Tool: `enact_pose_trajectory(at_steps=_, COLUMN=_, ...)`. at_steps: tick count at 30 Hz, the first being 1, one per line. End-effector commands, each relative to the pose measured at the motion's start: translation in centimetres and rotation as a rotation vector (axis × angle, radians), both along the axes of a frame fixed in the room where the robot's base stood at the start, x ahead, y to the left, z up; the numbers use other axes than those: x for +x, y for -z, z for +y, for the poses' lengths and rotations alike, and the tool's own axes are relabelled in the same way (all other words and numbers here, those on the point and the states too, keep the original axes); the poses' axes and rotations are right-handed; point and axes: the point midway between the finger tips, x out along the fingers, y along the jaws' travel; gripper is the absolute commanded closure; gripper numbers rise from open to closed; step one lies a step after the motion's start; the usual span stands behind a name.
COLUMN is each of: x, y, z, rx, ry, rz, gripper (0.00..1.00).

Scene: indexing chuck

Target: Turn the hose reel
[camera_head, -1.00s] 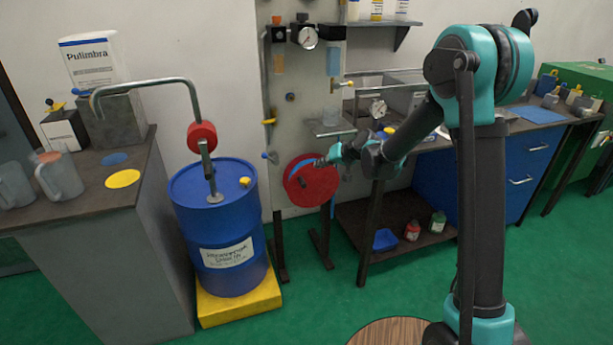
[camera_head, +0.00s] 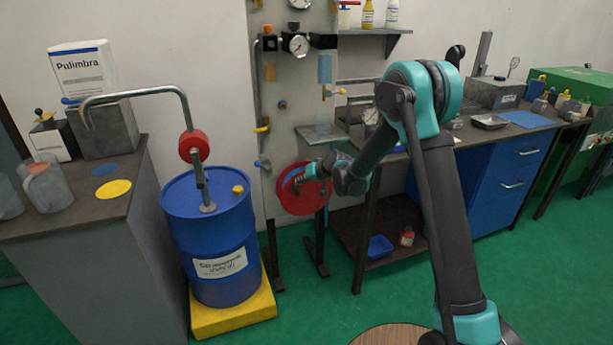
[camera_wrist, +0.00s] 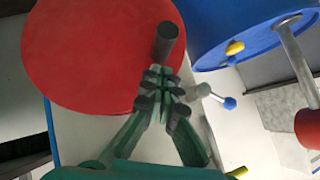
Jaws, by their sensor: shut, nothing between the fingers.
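The hose reel (camera_head: 306,204) is a red disc with a blue part behind it, low in front of the wall panel. In the wrist view the reel's red face (camera_wrist: 85,55) fills the upper left. A dark cylindrical handle (camera_wrist: 167,40) stands out from the right part of that face. My gripper (camera_wrist: 163,84) is shut and empty, its fingertips right beside the handle's near end. I cannot tell whether they touch it. In the head view my gripper (camera_head: 298,180) is in front of the reel and hides part of it, and the handle is hard to make out there.
A blue drum (camera_head: 212,245) with a bent pipe and red pump part stands left of the reel on a yellow base (camera_head: 232,315). A workbench (camera_head: 345,225) with a lower shelf is to the right. Green floor (camera_head: 320,305) in front is clear.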

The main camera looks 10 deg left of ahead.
Motion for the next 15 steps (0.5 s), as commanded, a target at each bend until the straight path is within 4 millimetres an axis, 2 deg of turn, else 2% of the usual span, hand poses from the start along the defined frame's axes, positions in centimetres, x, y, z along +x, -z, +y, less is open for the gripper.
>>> enact_pose_trajectory(at_steps=6, x=-0.4, y=1.7, z=0.7, rx=0.0, ry=0.0, rz=0.0, gripper=1.0)
enact_pose_trajectory(at_steps=15, x=-0.5, y=1.9, z=0.7, rx=0.0, ry=0.0, rz=0.0, gripper=1.0)
